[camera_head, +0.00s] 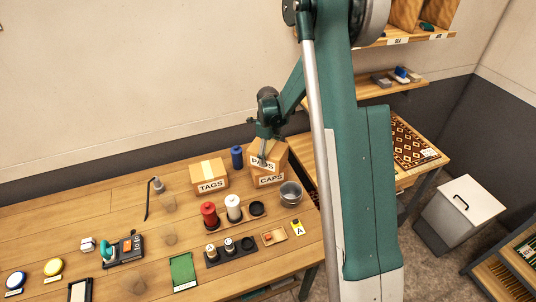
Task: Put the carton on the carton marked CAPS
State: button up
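The carton marked CAPS (271,181) stands at the back right of the wooden bench. A carton marked PADS (278,155) is directly above it, turned a little, and appears to rest on its top; I cannot tell if a small gap is left. My gripper (263,151) points down at the PADS carton, with one finger in front of its label. The other finger is hidden, so its grip on the carton cannot be made out. Another carton, marked TAGS (211,184), stands to the left.
A blue bottle (237,157) stands close behind the cartons, and a metal pot (291,193) close in front on the right. Red (209,214) and white (233,208) spools stand in front. My arm hides part of the bench's right side. The bench's back left is mostly clear.

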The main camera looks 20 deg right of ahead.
jog(key=o, duration=1.1)
jog(key=shift+f, duration=0.1)
jog(key=shift+r+b, duration=0.55)
jog(key=shift+r, duration=5.6)
jog(key=shift+r, duration=0.15)
